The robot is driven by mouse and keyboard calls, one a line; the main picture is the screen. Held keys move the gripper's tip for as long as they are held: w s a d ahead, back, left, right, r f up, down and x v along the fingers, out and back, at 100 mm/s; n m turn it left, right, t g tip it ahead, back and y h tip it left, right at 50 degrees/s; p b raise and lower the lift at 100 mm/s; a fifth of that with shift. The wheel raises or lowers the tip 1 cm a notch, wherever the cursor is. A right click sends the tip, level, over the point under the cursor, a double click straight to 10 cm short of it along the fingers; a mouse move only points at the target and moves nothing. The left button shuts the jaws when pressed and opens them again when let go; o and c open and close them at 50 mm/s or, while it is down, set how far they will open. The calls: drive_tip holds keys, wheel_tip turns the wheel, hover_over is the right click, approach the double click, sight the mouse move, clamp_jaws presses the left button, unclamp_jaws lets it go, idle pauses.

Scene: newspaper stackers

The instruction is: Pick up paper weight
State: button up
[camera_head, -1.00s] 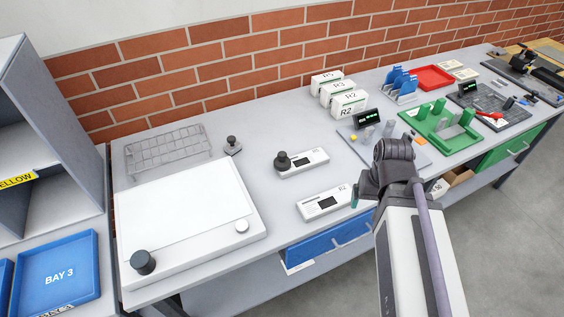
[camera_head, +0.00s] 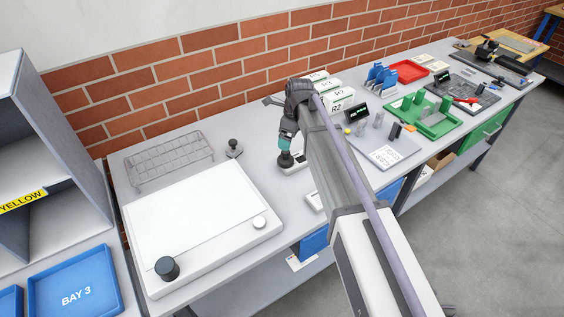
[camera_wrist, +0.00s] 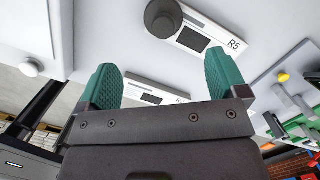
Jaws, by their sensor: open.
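A dark round-topped weight (camera_head: 285,161) stands on a white scale with a small display (camera_head: 299,168). In the wrist view the weight (camera_wrist: 163,18) is seen from above on the scale marked R5 (camera_wrist: 215,42). My gripper (camera_head: 287,140) hangs just above this weight in the head view. In the wrist view the green fingers of my gripper (camera_wrist: 164,75) are apart with nothing between them, and the weight lies beyond their tips. Another dark knobbed piece (camera_head: 166,268) is on the near corner of the white board (camera_head: 200,225). A smaller dark piece (camera_head: 234,148) stands behind that board.
A second scale (camera_wrist: 155,92) lies below my fingers, partly hidden. A grey wire rack (camera_head: 168,160) stands at the back left. White boxes (camera_head: 341,100), blue holders (camera_head: 380,75) and a green tray (camera_head: 432,118) stand to the right. A brick wall backs the bench.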

sight(285, 156)
drive_tip(key=f+b, duration=0.1)
drive_tip(key=f, duration=0.1)
drive_tip(key=f+b, duration=0.1)
drive_tip(key=b, duration=0.1)
drive_tip(key=f+b, duration=0.2)
drive_tip(key=shift+w+a+f, duration=0.2)
drive_tip(key=shift+w+f, duration=0.05)
drive_tip(key=shift+f, duration=0.05)
drive_tip(key=shift+a+f+b, duration=0.1)
drive_tip(key=shift+f+b, duration=0.2)
drive_tip(key=shift+b, duration=0.2)
drive_tip(key=shift+r, duration=0.15)
drive_tip(key=f+b, duration=0.3)
drive_tip(key=a+f+b, duration=0.1)
drive_tip(key=f+b, duration=0.1)
drive_tip(key=shift+w+f, duration=0.1)
drive_tip(key=shift+w, duration=0.2)
drive_tip(key=shift+r, duration=0.2)
drive_tip(key=c, duration=1.2)
drive_tip(key=shift+p, duration=0.3)
drive_tip(key=shift+c, duration=0.2)
